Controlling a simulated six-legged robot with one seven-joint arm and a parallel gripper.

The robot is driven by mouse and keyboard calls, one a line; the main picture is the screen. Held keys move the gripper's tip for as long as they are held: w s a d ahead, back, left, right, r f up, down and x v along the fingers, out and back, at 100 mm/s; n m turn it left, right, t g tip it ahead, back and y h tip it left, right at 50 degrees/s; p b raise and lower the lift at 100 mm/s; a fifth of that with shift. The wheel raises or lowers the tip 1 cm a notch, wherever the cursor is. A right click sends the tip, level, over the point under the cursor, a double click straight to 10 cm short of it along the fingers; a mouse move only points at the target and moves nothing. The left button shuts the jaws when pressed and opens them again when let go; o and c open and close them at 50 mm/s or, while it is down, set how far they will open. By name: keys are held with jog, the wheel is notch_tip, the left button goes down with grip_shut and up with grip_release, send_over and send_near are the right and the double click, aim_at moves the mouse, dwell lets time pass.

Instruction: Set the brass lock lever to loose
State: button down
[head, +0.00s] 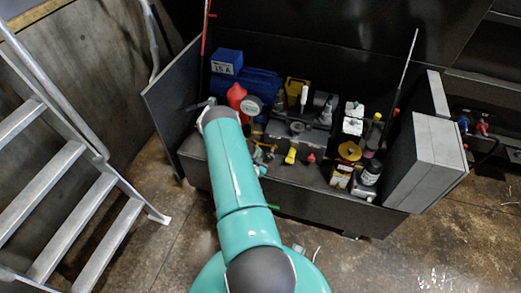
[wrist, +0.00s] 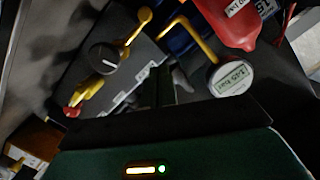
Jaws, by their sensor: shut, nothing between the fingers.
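My gripper (wrist: 158,92) shows end-on at the lower middle of the wrist view, its dark fingers together and empty. In the wrist view a small yellow, brass-like lever with a round end (wrist: 145,15) stands at the edge of a dark grey box, beside a round black knob with a white mark (wrist: 104,57). A bent yellow handle (wrist: 184,27) lies to its right. A thicker yellow handle (wrist: 90,88) is at the box's left side. I cannot tell for certain which is the lock lever, nor read its setting. The gripper looks apart from them all.
A round gauge with a digital display (wrist: 229,79) and a red body (wrist: 232,20) sit close right of my gripper. In the head view, a blue case (head: 256,88), bottles (head: 371,172) and a grey box (head: 424,160) crowd the bin. Metal stairs (head: 62,180) stand left.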

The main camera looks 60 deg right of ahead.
jog(key=f+v, duration=0.1)
jog(key=v, duration=0.4)
notch_tip(320, 180, down, 5)
jog(key=w+n+t+y, duration=0.2)
jog(key=n+t+y, duration=0.1)
jog(key=n, duration=3.2)
jog(key=x, duration=1)
jog(key=shift+s+d+r, duration=0.15)
jog(key=shift+s+d, duration=0.05)
jog(key=shift+d, duration=0.2)
